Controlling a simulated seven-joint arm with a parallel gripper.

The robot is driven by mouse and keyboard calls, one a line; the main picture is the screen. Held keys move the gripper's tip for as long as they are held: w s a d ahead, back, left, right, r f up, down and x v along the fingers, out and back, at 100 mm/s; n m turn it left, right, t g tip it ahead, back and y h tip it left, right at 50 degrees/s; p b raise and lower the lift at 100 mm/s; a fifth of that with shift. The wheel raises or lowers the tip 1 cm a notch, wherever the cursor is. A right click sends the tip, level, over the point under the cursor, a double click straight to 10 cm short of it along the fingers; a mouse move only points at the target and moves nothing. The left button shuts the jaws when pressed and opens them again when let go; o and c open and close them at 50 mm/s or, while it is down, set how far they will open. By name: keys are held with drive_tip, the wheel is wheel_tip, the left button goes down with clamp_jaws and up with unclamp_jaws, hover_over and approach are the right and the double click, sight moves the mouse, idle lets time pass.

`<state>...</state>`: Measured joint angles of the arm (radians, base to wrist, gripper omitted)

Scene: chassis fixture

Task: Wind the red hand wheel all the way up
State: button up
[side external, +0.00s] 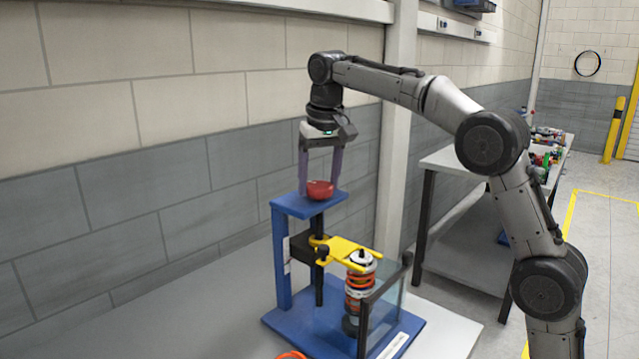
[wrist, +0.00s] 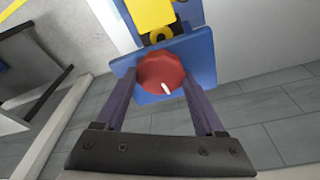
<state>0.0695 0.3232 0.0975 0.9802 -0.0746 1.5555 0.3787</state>
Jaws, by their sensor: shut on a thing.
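The red hand wheel (side external: 320,190) sits on top of the blue fixture (side external: 285,204), on its upper plate. In the wrist view the wheel (wrist: 161,71) is a round, faceted knob with a white mark near its lower edge. My gripper (side external: 320,186) points straight down over the plate, with one finger on each side of the wheel. The wrist view also shows my gripper (wrist: 160,84) shut on the wheel. Below the plate, a yellow forked arm (side external: 345,250) on a black carriage reaches to the top of an orange coil spring strut (side external: 359,285).
A clear guard panel with a dark frame (side external: 382,296) stands at the right of the strut. An orange ring (side external: 291,355) lies at the table's front edge. A wall is close behind the fixture. A bench (side external: 455,160) with clutter stands at the back right.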

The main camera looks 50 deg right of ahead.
drive_tip(key=n+y, duration=0.1)
drive_tip(key=n, duration=0.5)
drive_tip(key=shift+n, duration=0.4)
drive_tip(key=n, duration=0.3)
drive_tip(key=n+y, duration=0.1)
drive_tip(key=n, duration=0.2)
drive_tip(key=shift+n+y, duration=0.3)
drive_tip(key=shift+n, duration=0.1)
drive_tip(key=shift+n+g, duration=0.3)
drive_tip(key=shift+n, duration=1.3)
drive_tip(key=n, duration=0.4)
drive_tip(key=shift+g+y, duration=0.4)
drive_tip(key=n, duration=0.4)
drive_tip(key=shift+g, duration=0.4)
